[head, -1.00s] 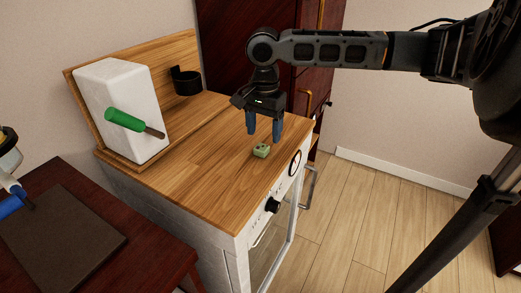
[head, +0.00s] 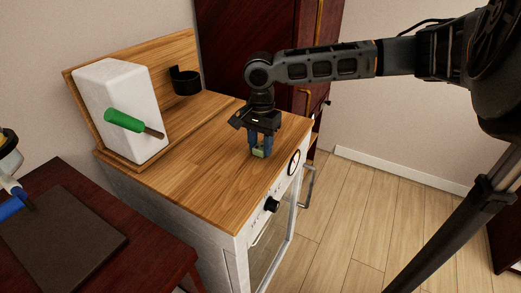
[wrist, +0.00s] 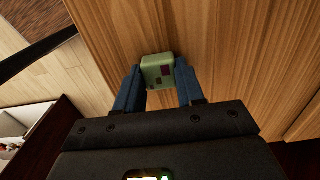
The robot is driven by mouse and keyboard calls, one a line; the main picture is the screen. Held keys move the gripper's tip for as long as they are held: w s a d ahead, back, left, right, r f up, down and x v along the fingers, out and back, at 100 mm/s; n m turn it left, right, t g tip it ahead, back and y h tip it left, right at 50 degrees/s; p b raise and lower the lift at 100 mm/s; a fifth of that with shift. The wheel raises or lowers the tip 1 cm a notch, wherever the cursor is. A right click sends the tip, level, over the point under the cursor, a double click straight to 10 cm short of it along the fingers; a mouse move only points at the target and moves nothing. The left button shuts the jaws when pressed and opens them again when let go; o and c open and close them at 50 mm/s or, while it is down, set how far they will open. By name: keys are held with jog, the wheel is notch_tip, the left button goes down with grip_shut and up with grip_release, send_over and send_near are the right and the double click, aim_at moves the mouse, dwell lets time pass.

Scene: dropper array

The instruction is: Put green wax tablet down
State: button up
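The green wax tablet (head: 258,153) is a small pale green block near the front edge of the wooden counter top (head: 200,165). It appears to rest on the wood. My gripper (head: 260,147) points down over it, with one blue finger on each side. In the wrist view the tablet (wrist: 157,72) sits between the fingertips of my gripper (wrist: 158,75), and both fingers appear to touch its sides. Dark red and dark marks show on its face. Its underside is hidden.
A white block (head: 115,110) with a green-handled tool (head: 127,120) stands at the counter's left. A black cup-shaped holder (head: 187,82) is on the backboard. A dark red table (head: 150,240) is at lower left. The counter around the tablet is clear.

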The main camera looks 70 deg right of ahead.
jog(key=c, duration=0.6)
jog(key=shift+r, duration=0.1)
